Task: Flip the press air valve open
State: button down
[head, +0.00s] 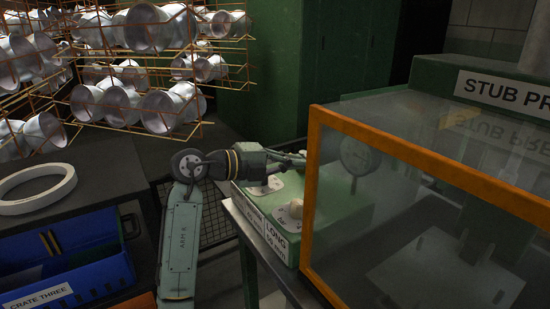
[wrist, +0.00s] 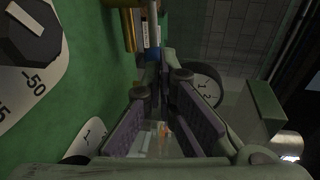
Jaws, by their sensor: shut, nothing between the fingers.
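My gripper (head: 298,158) reaches over the green control box (head: 350,212) of the press, its fingertips by the orange guard frame. In the wrist view my gripper (wrist: 158,85) is shut, with nothing seen held between its pads. Just beyond the fingertips is a small blue part (wrist: 152,54), next to a brass-coloured piece (wrist: 129,30) and a pale label. This may be the air valve, but I cannot tell its lever position or whether the fingertips touch it. In the head view the valve cannot be made out; my gripper and the guard may hide it.
Dial knobs (head: 290,213) sit on the control box; one dark knob (wrist: 28,28) shows close in the wrist view. A round gauge (head: 358,155) stands behind the clear guard (head: 430,190). Wire racks of metal pots, a white ring and a blue crate (head: 70,265) are left.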

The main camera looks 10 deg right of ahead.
jog(key=shift+w+d+f, duration=0.1)
jog(key=shift+w+d, duration=0.05)
jog(key=shift+d, duration=0.45)
jog(key=shift+d+f+n+t+b, duration=0.3)
jog(key=shift+f+t+b, duration=0.1)
jog(key=shift+b, duration=0.45)
jog(key=d+n+t+b, duration=0.1)
jog(key=n+t+y+b, duration=0.1)
jog(key=b, duration=0.1)
jog(key=shift+s+d+r+t, duration=0.1)
jog(key=shift+s+d+t, duration=0.2)
jog(key=shift+s+d, duration=0.1)
jog(key=shift+d+r, duration=0.25)
jog(key=shift+d, duration=0.05)
